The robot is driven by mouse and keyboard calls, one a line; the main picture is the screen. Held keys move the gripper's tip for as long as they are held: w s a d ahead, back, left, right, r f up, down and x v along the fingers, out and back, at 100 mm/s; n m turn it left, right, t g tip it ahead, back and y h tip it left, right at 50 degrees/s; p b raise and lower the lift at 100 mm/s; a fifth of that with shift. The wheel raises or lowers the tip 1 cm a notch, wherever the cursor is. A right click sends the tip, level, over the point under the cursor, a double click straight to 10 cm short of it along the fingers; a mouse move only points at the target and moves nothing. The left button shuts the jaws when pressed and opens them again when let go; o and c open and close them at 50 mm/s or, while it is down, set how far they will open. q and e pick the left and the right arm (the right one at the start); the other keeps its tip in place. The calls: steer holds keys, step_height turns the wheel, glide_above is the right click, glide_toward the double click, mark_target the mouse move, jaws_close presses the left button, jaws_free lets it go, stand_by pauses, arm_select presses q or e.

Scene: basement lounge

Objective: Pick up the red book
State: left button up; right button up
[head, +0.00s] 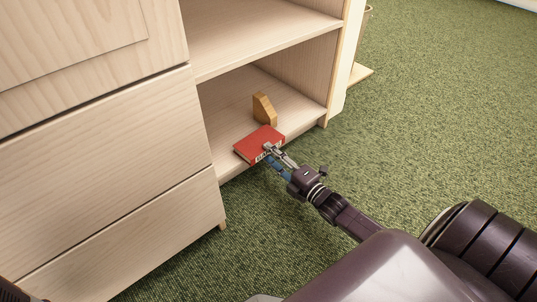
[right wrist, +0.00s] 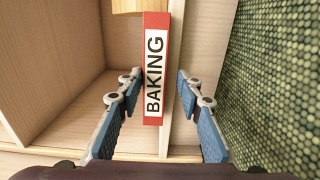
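The red book (head: 259,142) lies flat on the bottom shelf (head: 220,116) of the wooden cabinet, at its front edge. In the right wrist view its spine, a white label reading BAKING on the red book (right wrist: 155,68), faces my gripper. My right gripper (head: 274,153) is at the spine. In the right wrist view the fingers of my right gripper (right wrist: 160,82) are open, one on each side of the book. A gap shows at the right finger; the left finger is very close, and contact is unclear. My left gripper is not in view.
A small wooden block (head: 264,108) stands on the shelf just behind the book. A shelf board (head: 255,45) is above, and the cabinet side panel (head: 334,75) is to the right. Drawers (head: 110,180) are to the left. Green carpet (head: 430,130) is open at right.

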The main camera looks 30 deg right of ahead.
steer(key=shift+w, duration=0.2)
steer(key=c, duration=0.3)
steer(key=shift+c, duration=0.8)
steer(key=shift+s+f, duration=0.1)
steer(key=shift+f, duration=0.1)
jaws_close()
step_height(320, 180, up, 3)
steer(key=p, duration=0.2)
steer(key=shift+f+p, duration=0.15)
steer(key=shift+p, duration=0.2)
